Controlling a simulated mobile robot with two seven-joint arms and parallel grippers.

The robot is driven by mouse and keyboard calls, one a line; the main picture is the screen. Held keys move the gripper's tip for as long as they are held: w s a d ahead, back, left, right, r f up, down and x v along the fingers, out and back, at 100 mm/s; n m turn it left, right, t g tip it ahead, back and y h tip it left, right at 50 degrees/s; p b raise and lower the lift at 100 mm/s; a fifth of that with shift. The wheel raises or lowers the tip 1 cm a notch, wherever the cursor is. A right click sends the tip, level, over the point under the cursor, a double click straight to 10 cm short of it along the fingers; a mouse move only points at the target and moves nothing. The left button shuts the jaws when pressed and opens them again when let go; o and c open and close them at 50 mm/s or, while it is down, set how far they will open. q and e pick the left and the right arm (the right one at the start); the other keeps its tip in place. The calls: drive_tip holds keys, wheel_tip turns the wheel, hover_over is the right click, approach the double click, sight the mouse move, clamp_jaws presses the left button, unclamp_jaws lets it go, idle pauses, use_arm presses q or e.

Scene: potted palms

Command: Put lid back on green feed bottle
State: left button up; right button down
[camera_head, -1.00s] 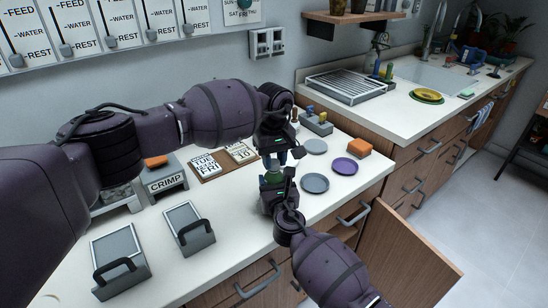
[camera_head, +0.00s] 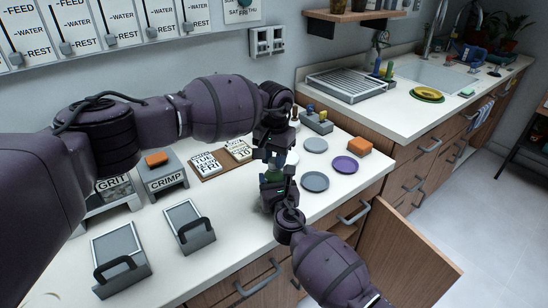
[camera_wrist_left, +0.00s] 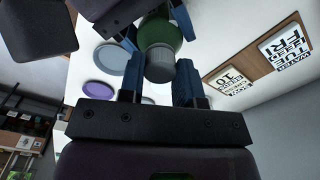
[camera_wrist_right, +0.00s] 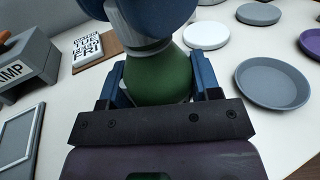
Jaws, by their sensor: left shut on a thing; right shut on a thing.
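The green feed bottle (camera_wrist_right: 158,78) is held in my right gripper (camera_wrist_right: 158,88), whose blue fingers clasp its sides. It stands about upright above the counter's front part. In the head view the bottle (camera_head: 271,177) is mostly covered by the grippers. My left gripper (camera_head: 275,160) is directly above it, shut on a grey ribbed lid (camera_wrist_left: 160,66). In the left wrist view the lid lines up with the green bottle (camera_wrist_left: 160,32). In the right wrist view the lid (camera_wrist_right: 130,25) is at the bottle's neck. I cannot tell whether it is seated.
A cabinet door (camera_head: 405,255) hangs open in front.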

use_arm(q)
drive_tip(key=o, duration=0.9)
drive_tip(key=shift+r, duration=2.3)
drive_tip(key=shift+c, duration=0.4)
